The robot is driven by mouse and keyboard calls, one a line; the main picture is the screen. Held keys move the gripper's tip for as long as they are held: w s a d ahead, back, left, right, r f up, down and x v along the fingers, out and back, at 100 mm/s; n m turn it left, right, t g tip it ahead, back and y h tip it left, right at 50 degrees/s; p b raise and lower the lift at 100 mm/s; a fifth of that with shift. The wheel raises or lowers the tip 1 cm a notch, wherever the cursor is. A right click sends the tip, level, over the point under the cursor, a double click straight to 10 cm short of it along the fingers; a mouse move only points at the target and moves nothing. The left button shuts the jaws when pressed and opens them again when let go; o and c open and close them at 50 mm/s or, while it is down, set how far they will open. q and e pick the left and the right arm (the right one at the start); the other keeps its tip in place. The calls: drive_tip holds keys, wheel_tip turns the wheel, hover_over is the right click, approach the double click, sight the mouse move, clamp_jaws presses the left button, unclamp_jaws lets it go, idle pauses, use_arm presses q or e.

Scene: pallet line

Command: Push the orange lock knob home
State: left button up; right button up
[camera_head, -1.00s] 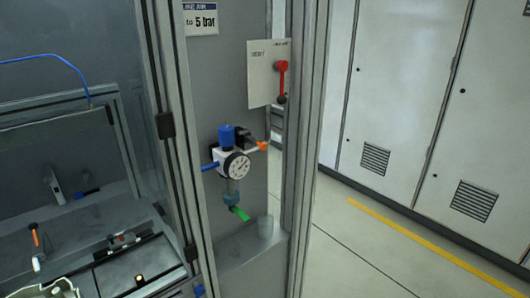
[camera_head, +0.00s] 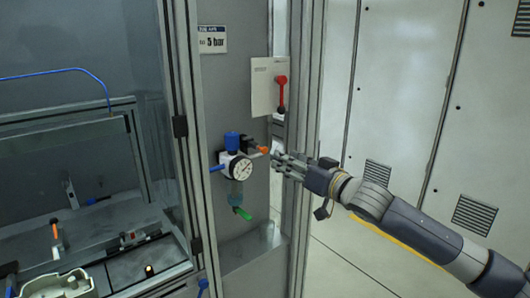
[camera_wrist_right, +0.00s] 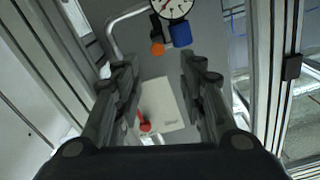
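The orange lock knob (camera_head: 264,150) sticks out on the right of the pressure regulator, which has a blue knob (camera_head: 232,142) on top and a round gauge (camera_head: 241,168). My right gripper (camera_head: 278,160) is close by, its fingertips just right of and slightly below the orange knob in the head view. In the right wrist view the picture is turned over: the orange knob (camera_wrist_right: 157,48) lies beyond and between the two open fingers, beside the blue knob (camera_wrist_right: 180,34). Nothing is between the fingers, and I cannot tell whether they touch the knob. My left gripper is not in view.
A white plate with a red lever (camera_head: 281,90) is above my right gripper. Metal frame posts (camera_head: 302,215) stand right of the regulator panel. A green-tipped part (camera_head: 243,214) hangs below the gauge. Grey cabinets (camera_head: 400,80) stand at right, a bench with trays at left.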

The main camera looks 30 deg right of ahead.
sight(266, 150)
drive_tip(key=w+p, duration=0.2)
drive_tip(key=w, duration=0.3)
drive_tip(key=w+p, duration=0.2)
drive_tip(key=w, duration=0.2)
drive_tip(key=shift+w+a, duration=0.2)
drive_tip(key=shift+w, duration=0.15)
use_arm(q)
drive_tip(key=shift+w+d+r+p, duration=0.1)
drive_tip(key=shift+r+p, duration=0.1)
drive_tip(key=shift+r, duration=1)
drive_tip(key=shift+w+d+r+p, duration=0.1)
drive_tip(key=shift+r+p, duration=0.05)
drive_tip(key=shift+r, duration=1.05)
use_arm(e)
drive_tip(key=shift+w+f, duration=0.1)
drive_tip(key=shift+w, duration=0.4)
drive_tip(key=shift+c, duration=0.4)
clamp_jaws()
